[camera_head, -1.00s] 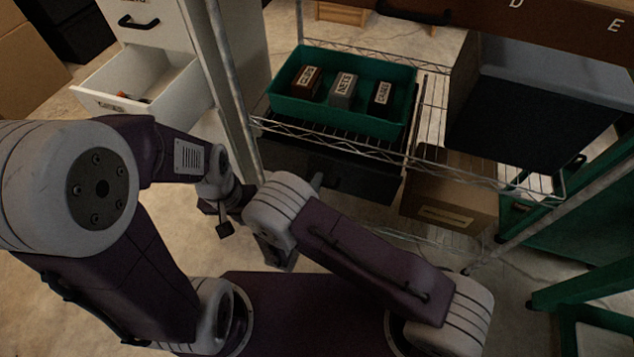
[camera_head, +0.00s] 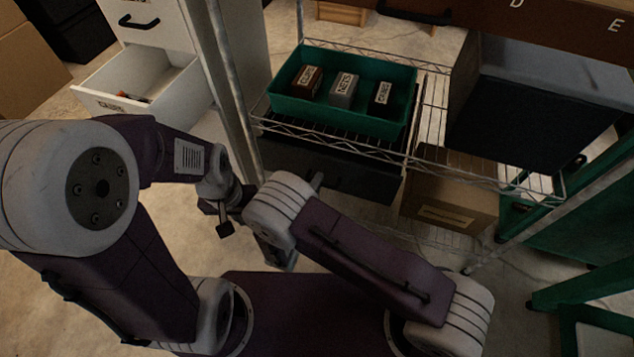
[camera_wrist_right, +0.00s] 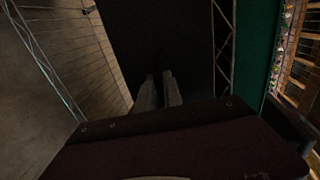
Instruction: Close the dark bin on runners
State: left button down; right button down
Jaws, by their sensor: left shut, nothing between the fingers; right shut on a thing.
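The dark bin (camera_head: 360,181) hangs under the wire shelf, below the green tray; its dark front faces me. How far it stands out from the shelf is hard to tell in the dim light. My right gripper (camera_head: 316,181) is at the bin's front, partly hidden behind my own wrist. In the right wrist view its two fingers (camera_wrist_right: 159,90) are close together against the dark bin front (camera_wrist_right: 165,40); they are shut on the bin's handle, which is barely visible there. My left gripper (camera_head: 224,228) is shut and empty, left of the bin and apart from it.
The green tray (camera_head: 290,105) with three labelled boxes sits on the wire shelf (camera_head: 432,115). A cardboard box (camera_head: 450,205) stands right of the bin. A shelf post (camera_head: 235,90) and an open white drawer (camera_head: 125,112) are at left. Green frames stand at right.

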aim_at(322, 171)
jog(key=shift+f, duration=0.1)
jog(key=x, duration=0.2)
jog(key=r+x, duration=0.1)
jog(key=x, duration=0.1)
jog(key=shift+w+d+f+p, duration=0.1)
jog(key=shift+w+p, duration=0.05)
jog(key=shift+p, duration=0.2)
jog(key=c, duration=1.8)
grip_release()
jog(key=shift+w, duration=0.1)
jog(key=shift+o, duration=0.2)
